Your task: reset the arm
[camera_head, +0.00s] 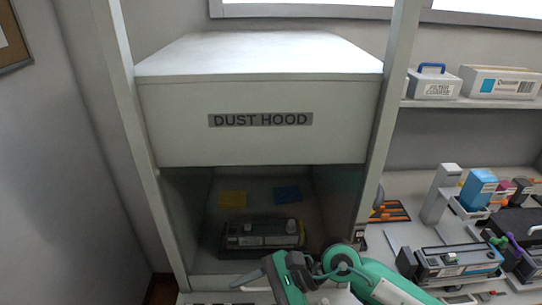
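My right arm, teal and dark grey, comes in from the bottom right and bends in front of the dust hood (260,121). Its far end (268,278) is near the bottom middle, in front of the hood opening; the fingers are not clear enough to tell open from shut. My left gripper is not in view. A dark toner cartridge (262,236) lies inside the hood, behind my arm. Another dark cartridge (452,262) lies on the bench at the right.
A yellow note (232,199) and a blue note (287,195) are inside the hood. Right of the hood are a grey post (440,193), a blue box (478,188) and orange-handled tools (390,211). A shelf (470,104) holds a filter case (433,83) and a carton (500,82).

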